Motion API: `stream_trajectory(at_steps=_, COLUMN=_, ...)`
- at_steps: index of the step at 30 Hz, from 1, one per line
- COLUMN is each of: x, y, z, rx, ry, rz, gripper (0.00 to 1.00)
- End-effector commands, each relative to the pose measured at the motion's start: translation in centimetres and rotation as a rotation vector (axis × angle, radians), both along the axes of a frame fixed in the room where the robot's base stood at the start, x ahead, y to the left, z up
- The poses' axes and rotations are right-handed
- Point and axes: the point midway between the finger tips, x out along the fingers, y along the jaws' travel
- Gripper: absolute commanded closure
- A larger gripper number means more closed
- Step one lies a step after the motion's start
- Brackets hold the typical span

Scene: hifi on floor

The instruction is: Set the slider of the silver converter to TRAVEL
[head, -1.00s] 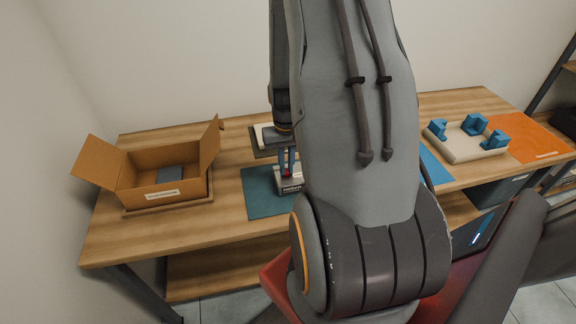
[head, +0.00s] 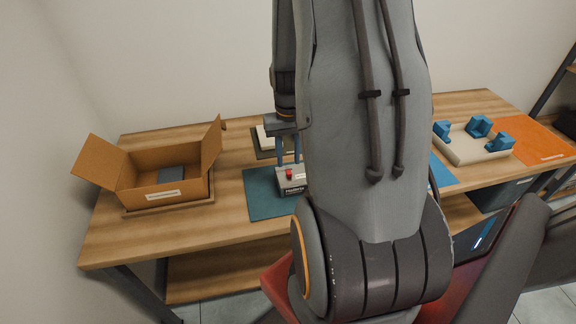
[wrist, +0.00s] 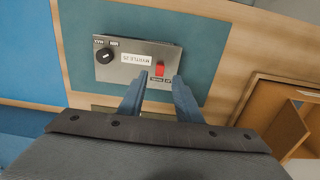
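The silver converter (head: 297,187) stands on a teal mat on the table. In the wrist view the converter (wrist: 130,55) shows a black round knob at its left, a white label and a red slider (wrist: 160,70) in a dark slot at its right. The slider's marks are too small to read, so I cannot tell its setting. My gripper (wrist: 158,80) is open and empty, its two blue fingers apart on either side of the slider. In the head view my gripper (head: 289,162) points down just above the converter, and my arm hides the converter's right part.
An open cardboard box (head: 165,195) with a dark item inside stands at the left. A light tray with blue blocks (head: 470,150) and an orange mat (head: 530,138) lie at the right. A pale object (head: 268,140) lies behind the converter. Bare table separates box and teal mat (head: 262,205).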

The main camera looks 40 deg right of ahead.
Motion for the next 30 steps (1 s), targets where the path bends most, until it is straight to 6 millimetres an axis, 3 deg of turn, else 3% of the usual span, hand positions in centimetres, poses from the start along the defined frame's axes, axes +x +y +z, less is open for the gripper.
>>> stream_trajectory(at_steps=10, x=0.0, y=0.0, z=3.2, rx=0.000, ry=-0.001, rz=0.000, gripper=0.69)
stream_trajectory(at_steps=30, x=0.0, y=0.2, z=3.5, rx=0.000, ry=-0.001, rz=0.004, gripper=0.69)
